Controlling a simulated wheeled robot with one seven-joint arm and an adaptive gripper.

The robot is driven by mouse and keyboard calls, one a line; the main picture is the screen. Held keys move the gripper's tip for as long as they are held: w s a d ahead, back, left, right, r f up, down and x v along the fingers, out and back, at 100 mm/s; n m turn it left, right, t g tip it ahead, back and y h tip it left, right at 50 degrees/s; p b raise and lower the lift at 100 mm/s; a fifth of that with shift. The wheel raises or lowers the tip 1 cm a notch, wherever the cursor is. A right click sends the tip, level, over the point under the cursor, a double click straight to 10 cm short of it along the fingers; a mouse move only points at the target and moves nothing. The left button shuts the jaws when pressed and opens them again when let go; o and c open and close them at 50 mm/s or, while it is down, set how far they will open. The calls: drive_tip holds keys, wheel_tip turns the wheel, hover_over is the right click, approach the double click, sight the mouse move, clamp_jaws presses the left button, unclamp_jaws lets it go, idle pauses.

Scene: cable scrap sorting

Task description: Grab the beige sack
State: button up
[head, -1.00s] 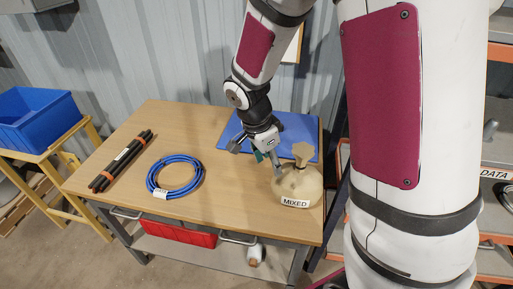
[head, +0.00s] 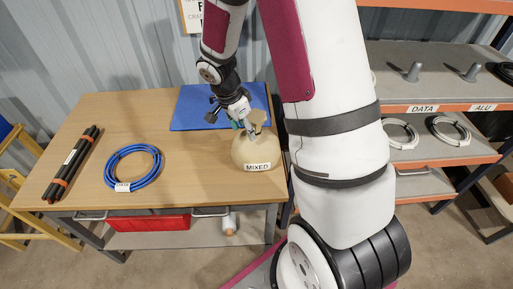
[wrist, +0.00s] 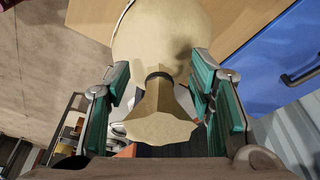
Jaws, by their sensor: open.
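The beige sack (head: 254,151) with a "MIXED" label stands upright on the wooden table near its right end. In the wrist view the sack's tied neck and flared top (wrist: 160,115) sit between the two teal-padded fingers. My gripper (head: 247,127) is open at the top of the sack, one finger on each side of the neck. The wrist view also shows my gripper (wrist: 160,98) with a gap on each side of the neck. In the head view the gripper partly covers the sack's top.
A blue mat (head: 200,112) lies behind the sack. A blue cable coil (head: 133,167) and a bundle of black rods (head: 72,163) lie to the left on the table (head: 190,183). Shelves (head: 425,105) with grey coils stand to the right. A red bin (head: 150,222) is under the table.

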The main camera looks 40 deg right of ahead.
sight(256, 128)
drive_tip(key=d, duration=0.3)
drive_tip(key=shift+s+p, duration=0.15)
drive_tip(key=shift+p, duration=0.25)
drive_tip(key=shift+d+f+p, duration=0.3)
drive_tip(key=shift+d+f, duration=0.2)
drive_tip(key=shift+f, duration=0.3)
drive_tip(key=shift+d+f, duration=0.2)
drive_tip(key=shift+f, duration=0.45)
clamp_jaws()
